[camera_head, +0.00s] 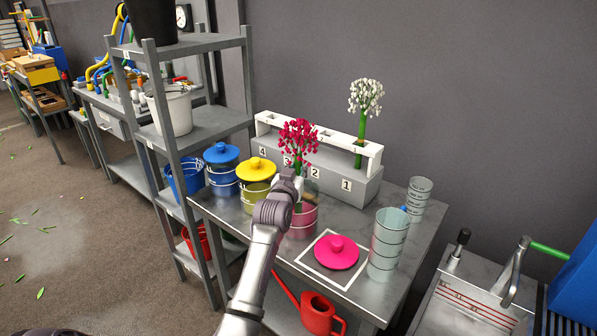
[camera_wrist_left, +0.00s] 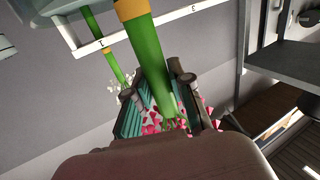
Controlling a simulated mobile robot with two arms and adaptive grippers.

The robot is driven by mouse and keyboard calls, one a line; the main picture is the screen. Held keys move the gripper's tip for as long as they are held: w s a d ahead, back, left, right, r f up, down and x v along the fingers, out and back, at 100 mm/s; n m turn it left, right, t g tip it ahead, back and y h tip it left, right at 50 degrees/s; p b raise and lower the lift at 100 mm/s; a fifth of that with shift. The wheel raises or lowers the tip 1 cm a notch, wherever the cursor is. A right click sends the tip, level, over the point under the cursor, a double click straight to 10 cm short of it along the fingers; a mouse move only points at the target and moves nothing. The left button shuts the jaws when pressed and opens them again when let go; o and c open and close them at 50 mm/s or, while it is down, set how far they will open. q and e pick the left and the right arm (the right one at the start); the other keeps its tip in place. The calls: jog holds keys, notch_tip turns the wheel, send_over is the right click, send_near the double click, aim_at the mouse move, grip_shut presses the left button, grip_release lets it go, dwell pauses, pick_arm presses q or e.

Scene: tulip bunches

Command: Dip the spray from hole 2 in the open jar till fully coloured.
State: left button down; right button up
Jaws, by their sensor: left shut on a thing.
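My left gripper (camera_head: 292,183) is shut on the green stem of a spray with crimson flowers (camera_head: 298,138). The spray stands upright, flowers up, in front of the rack (camera_head: 372,158). In the left wrist view its stem (camera_wrist_left: 150,55), with an orange band, runs between the fingers, and pink flowers with some pale bits show behind. The open jar (camera_head: 303,222) with pink contents stands just below the gripper; the stem's lower end is hidden. Its pink lid (camera_head: 336,252) lies on a white-outlined square. A white spray (camera_head: 365,97) stands in hole 1. The right gripper is not in view.
A lidded yellow jar (camera_head: 257,183) and a lidded blue jar (camera_head: 221,168) stand left of the open jar. Two clear ringed vessels (camera_head: 388,245) (camera_head: 420,195) stand at the right. A shelf unit (camera_head: 180,145) is close at the left. A red watering can (camera_head: 317,313) is below.

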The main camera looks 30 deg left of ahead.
pick_arm(q)
jog(key=shift+r+p, duration=5.75)
jog(key=shift+r, duration=0.75)
